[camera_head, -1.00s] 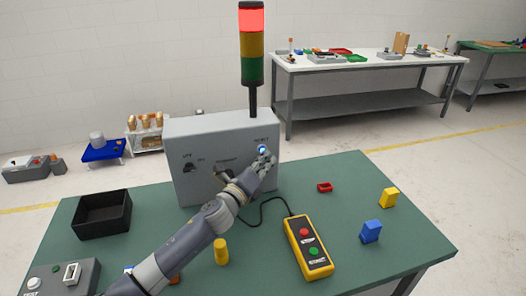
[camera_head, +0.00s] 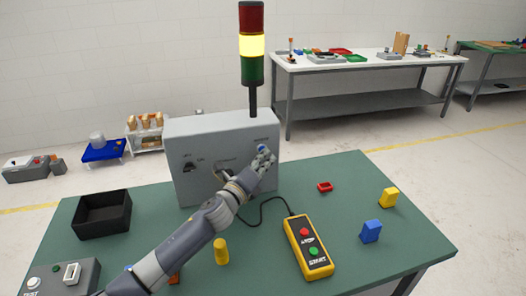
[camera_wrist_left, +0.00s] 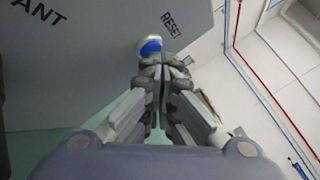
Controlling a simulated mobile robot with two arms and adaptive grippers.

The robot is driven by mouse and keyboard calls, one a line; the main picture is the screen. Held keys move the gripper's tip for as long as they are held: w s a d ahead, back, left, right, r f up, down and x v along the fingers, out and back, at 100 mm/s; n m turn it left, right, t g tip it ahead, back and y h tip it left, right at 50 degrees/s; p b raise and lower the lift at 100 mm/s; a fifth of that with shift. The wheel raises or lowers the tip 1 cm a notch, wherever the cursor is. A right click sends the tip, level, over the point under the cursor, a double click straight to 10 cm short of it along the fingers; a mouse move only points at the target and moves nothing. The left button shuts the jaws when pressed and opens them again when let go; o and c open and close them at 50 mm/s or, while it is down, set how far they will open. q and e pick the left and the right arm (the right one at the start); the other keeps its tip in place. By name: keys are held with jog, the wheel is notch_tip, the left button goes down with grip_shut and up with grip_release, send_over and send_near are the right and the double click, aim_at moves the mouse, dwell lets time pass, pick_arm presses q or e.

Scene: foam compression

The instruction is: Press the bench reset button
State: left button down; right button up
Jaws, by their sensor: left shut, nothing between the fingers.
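The blue reset button (camera_head: 261,148) is on the right part of the grey control box (camera_head: 205,135)'s front face. In the left wrist view the blue button (camera_wrist_left: 150,47) sits in a pale ring beside the word RESET. My left gripper (camera_head: 266,157) is shut and empty, with its fingertips at the button. The fingertips overlap the button's lower edge in the wrist view; I cannot tell whether they touch it. The signal tower (camera_head: 252,50) above the box shows its yellow section lit. My right gripper is not in view.
A yellow pendant (camera_head: 308,248) with red and green buttons lies on the green table (camera_head: 345,190). Blue (camera_head: 371,231) and yellow (camera_head: 388,198) blocks and a red part (camera_head: 325,187) lie to the right. A black bin (camera_head: 102,214) stands left.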

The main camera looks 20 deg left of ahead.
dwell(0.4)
pick_arm(q)
jog(key=shift+s+d, duration=0.1)
jog(key=shift+s, duration=0.15)
jog(key=shift+s+d, duration=0.1)
jog(key=shift+s+d+p, duration=0.25)
jog(key=shift+s+d, duration=0.3)
jog(key=shift+s, duration=0.25)
jog(key=shift+s+d+p, duration=0.3)
jog(key=shift+s+d, duration=0.2)
jog(key=shift+s, duration=0.3)
jog(key=shift+s+d+p, duration=0.25)
jog(key=shift+s+d, duration=0.3)
jog(key=shift+s, duration=0.25)
